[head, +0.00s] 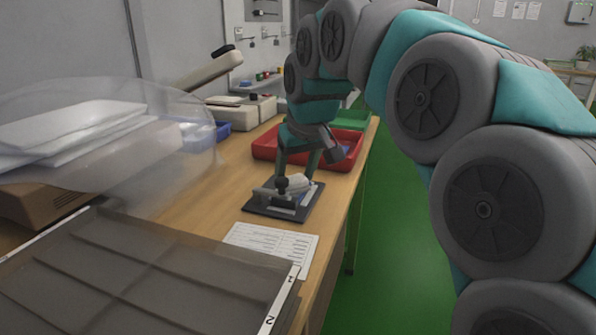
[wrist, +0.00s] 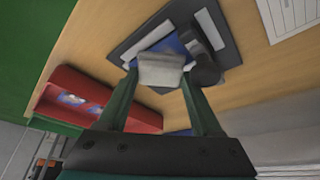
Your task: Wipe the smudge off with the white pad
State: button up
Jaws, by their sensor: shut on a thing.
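The white pad (wrist: 160,70) is between the fingertips of my gripper (wrist: 159,80) in the wrist view, and the gripper is shut on it. In the head view my gripper (head: 298,165) points down over a dark plate (head: 262,209), and the pad (head: 299,183) shows pale behind a black knob. The plate (wrist: 127,52) also shows in the wrist view, with a blue patch (wrist: 171,44) beside the pad. I cannot make out a smudge; the pad may hide it. Whether the pad touches the surface is unclear.
A metal bar and black knob (head: 282,185) stand on the plate close to the pad. A red bin (head: 350,150) is just behind. A printed sheet (head: 270,243) and a grey compartment tray (head: 130,275) lie nearer. A clear dome (head: 190,110) covers white packets at left.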

aim_at(291, 184)
jog(key=shift+s+a+f, duration=0.1)
jog(key=shift+s+a, duration=0.1)
jog(key=shift+s, duration=0.25)
jog(key=shift+s+a+f, duration=0.1)
jog(key=shift+s+a, duration=0.05)
jog(key=shift+s, duration=0.25)
jog(key=shift+s+a+f+b, duration=0.1)
jog(key=shift+s+b, duration=0.25)
jog(key=shift+s, duration=0.25)
grip_shut()
jog(key=shift+s, duration=0.1)
jog(key=shift+a, duration=0.1)
jog(key=shift+w+d+p, duration=0.25)
jog(key=shift+w+p, duration=0.3)
jog(key=shift+w, duration=0.75)
jog(key=shift+w+d+r+p, duration=0.15)
jog(key=shift+w+d+r, duration=0.1)
jog(key=shift+w, duration=0.15)
jog(key=shift+w+d+r+p, duration=0.15)
jog(key=shift+w+d, duration=0.05)
jog(key=shift+w, duration=0.2)
jog(key=shift+w+d+r+p, duration=0.15)
jog(key=shift+w+d, duration=0.1)
jog(key=shift+w, duration=0.3)
jog(key=shift+w+d+f+p, duration=0.15)
jog(key=shift+w+d, duration=0.1)
jog(key=shift+w, duration=0.3)
jog(key=shift+r, duration=0.1)
